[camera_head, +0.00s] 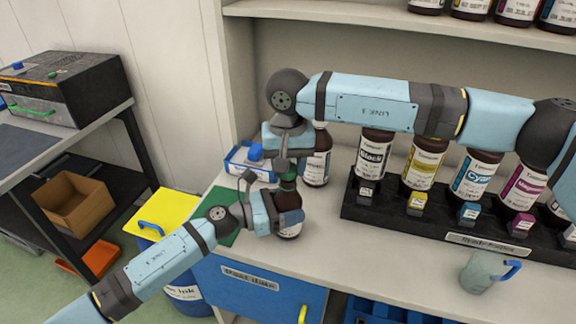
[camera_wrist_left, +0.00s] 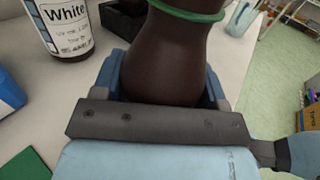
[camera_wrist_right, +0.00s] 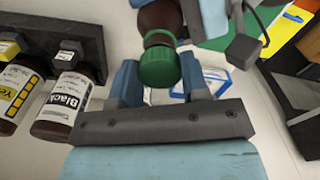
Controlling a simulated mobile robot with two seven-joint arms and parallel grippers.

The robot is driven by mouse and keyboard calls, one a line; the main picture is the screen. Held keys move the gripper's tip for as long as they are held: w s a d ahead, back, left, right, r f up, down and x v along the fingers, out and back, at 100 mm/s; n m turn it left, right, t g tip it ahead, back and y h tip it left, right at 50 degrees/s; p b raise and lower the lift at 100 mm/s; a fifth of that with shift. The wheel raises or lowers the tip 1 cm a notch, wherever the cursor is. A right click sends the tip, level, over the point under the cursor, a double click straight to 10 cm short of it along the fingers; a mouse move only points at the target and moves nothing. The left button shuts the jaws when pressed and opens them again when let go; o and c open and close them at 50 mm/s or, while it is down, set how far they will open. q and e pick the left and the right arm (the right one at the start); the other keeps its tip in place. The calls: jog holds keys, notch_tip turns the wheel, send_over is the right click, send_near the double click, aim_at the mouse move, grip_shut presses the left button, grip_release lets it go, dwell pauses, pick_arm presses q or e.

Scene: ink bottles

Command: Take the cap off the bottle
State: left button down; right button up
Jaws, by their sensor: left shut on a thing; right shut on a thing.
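A dark brown bottle (camera_head: 289,201) with a white label stands tilted over the worktop in the head view. My left gripper (camera_head: 272,213) is shut around its body; the brown body also fills the left wrist view (camera_wrist_left: 165,55), with a green ring (camera_wrist_left: 190,14) at its neck. My right gripper (camera_head: 289,165) comes down from above and is shut on the green cap (camera_head: 288,181). In the right wrist view the ribbed green cap (camera_wrist_right: 159,68) sits between my right fingers, in line with the brown neck. I cannot tell whether cap and neck touch.
A bottle labelled White (camera_wrist_left: 62,28) stands close behind. A black rack (camera_head: 390,211) holds several ink bottles at right. A grey mug (camera_head: 480,272) stands near the front edge. A blue-white box (camera_head: 240,160) and green mat (camera_head: 217,208) lie left. The front-middle worktop is free.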

jog(key=shift+r, duration=0.15)
jog(key=shift+r, duration=1.9)
pick_arm(q)
jog(key=shift+c, duration=0.4)
grip_release()
jog(key=shift+a, duration=0.1)
jog(key=v, duration=1.2)
jog(key=shift+b, duration=0.4)
pick_arm(e)
jog(key=shift+f, duration=0.45)
